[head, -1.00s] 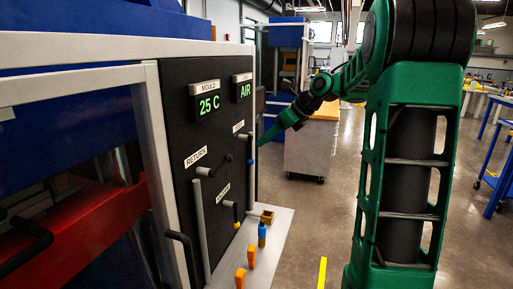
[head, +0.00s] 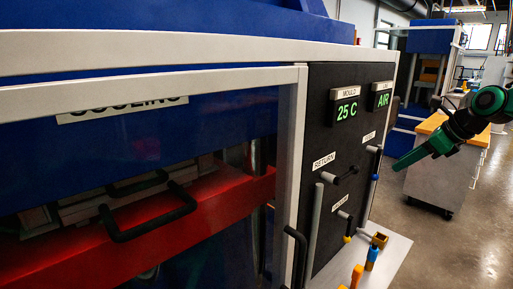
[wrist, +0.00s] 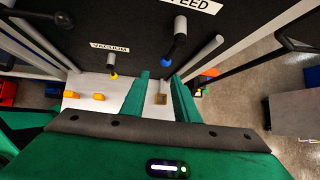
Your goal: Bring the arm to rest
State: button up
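My arm reaches in from the right edge of the head view. My green gripper (head: 398,165) is just right of the black control panel (head: 335,110). In the wrist view my gripper (wrist: 159,82) has its two green fingers apart. Nothing is held between them; the white shelf and a small yellow-brown tray (wrist: 161,98) show beyond the gap. From the head view I cannot tell whether the fingers touch the panel's handles.
The panel carries handles and reads 25 C and AIR. A shelf (head: 385,262) below holds orange pieces (head: 356,276) and a blue bottle (head: 371,258). A red press part (head: 215,210) with black handles is at left.

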jog(key=s+a+f+n+g+h, duration=0.1)
jog(key=s+f+n+g, duration=0.1)
jog(key=s+f+n, duration=0.2)
jog(key=s+a+f+n+g+h, duration=0.1)
jog(key=s+f+n, duration=0.4)
jog(key=s+n, duration=0.5)
jog(key=s+a+f+n+g+h, duration=0.1)
jog(key=s+a+f+n+g, duration=0.2)
jog(key=s, duration=1.8)
notch_tip(320, 180, down, 2)
jog(key=n+g, duration=0.1)
jog(key=n, duration=0.3)
jog(key=shift+s+f+n, duration=0.15)
jog(key=shift+f+n, duration=0.05)
jog(key=shift+n, duration=0.1)
jog(key=shift+w+f+h, duration=0.25)
jog(key=shift+w+h, duration=0.05)
jog(key=shift+w, duration=0.35)
jog(key=shift+o, duration=0.4)
jog(key=shift+a, duration=0.1)
